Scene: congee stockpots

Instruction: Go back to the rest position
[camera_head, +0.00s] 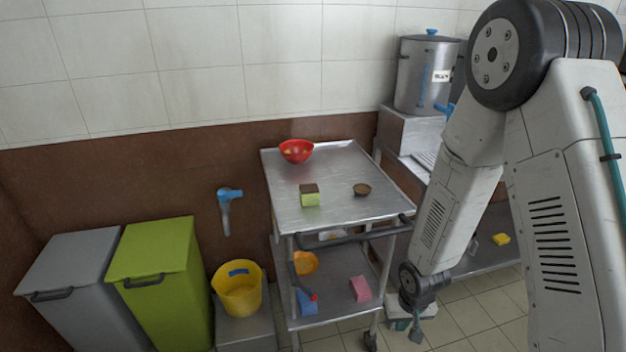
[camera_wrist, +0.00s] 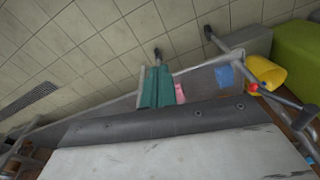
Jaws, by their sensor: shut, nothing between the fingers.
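My gripper (camera_wrist: 156,72) shows in the wrist view as two teal fingers side by side, pressed together with nothing between them. Past the fingers, a pink block (camera_wrist: 180,93) lies on the lower part of a metal trolley. In the head view my arm hangs down at the right, bent, with its wrist low beside the trolley (camera_head: 345,200). The fingers are hard to make out there.
A stockpot (camera_head: 425,75) stands back right. A yellow bucket (camera_head: 238,290) and green bin (camera_head: 155,275) stand left.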

